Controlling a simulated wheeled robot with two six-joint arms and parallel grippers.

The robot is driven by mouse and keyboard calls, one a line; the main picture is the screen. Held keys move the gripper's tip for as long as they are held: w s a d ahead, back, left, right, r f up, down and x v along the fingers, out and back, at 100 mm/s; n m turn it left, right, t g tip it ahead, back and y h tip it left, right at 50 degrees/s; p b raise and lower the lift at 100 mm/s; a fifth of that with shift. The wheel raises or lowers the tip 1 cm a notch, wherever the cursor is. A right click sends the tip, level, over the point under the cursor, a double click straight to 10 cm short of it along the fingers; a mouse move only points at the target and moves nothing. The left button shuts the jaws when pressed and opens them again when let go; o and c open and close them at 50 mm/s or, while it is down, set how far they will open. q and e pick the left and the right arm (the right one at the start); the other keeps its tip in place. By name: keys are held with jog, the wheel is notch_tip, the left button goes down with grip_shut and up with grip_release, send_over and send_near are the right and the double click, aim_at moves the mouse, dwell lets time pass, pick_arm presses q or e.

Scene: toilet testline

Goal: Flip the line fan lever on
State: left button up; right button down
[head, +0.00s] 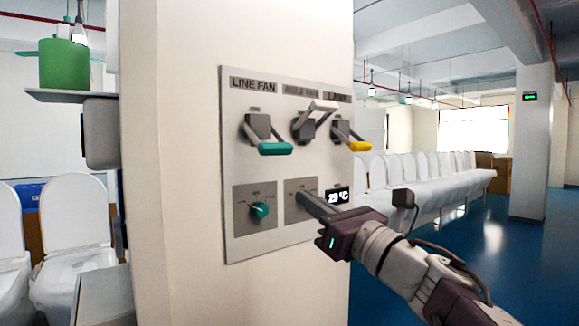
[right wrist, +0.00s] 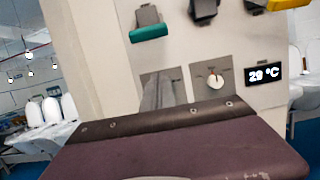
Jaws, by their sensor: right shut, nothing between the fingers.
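The LINE FAN lever with its green handle (head: 274,148) is at the upper left of the control panel (head: 240,170). Its handle hangs low, below its dark mount; it also shows at the top of the right wrist view (right wrist: 149,33). My right gripper (head: 308,199) is shut and empty, in front of the panel's lower middle, below and to the right of the green handle and apart from it. In the right wrist view its fingers (right wrist: 158,92) cover the lower left dial plate, hiding the green knob. My left gripper is not in view.
The middle lever's grey handle (head: 323,106) is raised; the LAMP lever's yellow handle (head: 359,146) is low. Below are a green knob (head: 260,210) and a temperature display (head: 338,196). The panel is on a pale pillar (head: 180,150). Toilets (head: 75,220) stand on both sides.

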jog(key=w+a+r+p, duration=0.5)
jog(key=w+r+p, duration=0.1)
jog(key=p, duration=0.2)
jog(key=shift+p, duration=0.35)
jog(key=shift+a+r, duration=0.1)
